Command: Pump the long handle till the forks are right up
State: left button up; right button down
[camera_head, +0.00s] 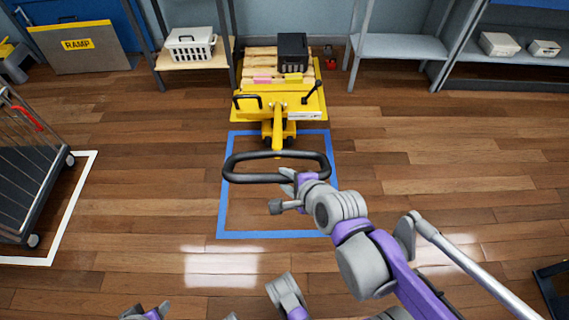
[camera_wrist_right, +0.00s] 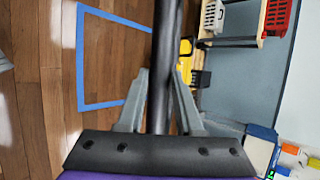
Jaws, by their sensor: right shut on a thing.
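The yellow pallet truck (camera_head: 277,128) stands at the back middle. Its long handle ends in a black loop grip (camera_head: 245,177) that leans low toward me over the floor. My right gripper (camera_head: 290,179) is at the near right side of the loop. In the right wrist view its fingers (camera_wrist_right: 161,100) sit on either side of the black bar (camera_wrist_right: 165,55), shut on it. The forks are hidden under the wooden pallet (camera_head: 262,58), so I cannot tell their height. Part of my left arm, perhaps its gripper (camera_head: 146,313), shows at the bottom edge; its jaws are unclear.
A black crate (camera_head: 292,50) sits on the pallet. A blue floor outline (camera_head: 222,205) lies under the handle. A wire trolley (camera_head: 32,165) stands at left, shelves (camera_head: 400,46) at the back, and a ramp board (camera_head: 78,47) at back left. The middle floor is mostly clear.

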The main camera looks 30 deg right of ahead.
jog(key=shift+s+a+f+b, duration=0.25)
jog(key=shift+s+f, duration=0.15)
jog(key=shift+f, duration=0.35)
jog(key=shift+s+a+f+b, duration=0.15)
jog(key=shift+s+a+f, duration=0.2)
jog(key=shift+f, duration=0.35)
jog(key=shift+d, duration=0.1)
jog(key=c, duration=0.6)
grip_release()
jog(key=shift+w+d, duration=0.1)
jog(key=shift+r, duration=0.1)
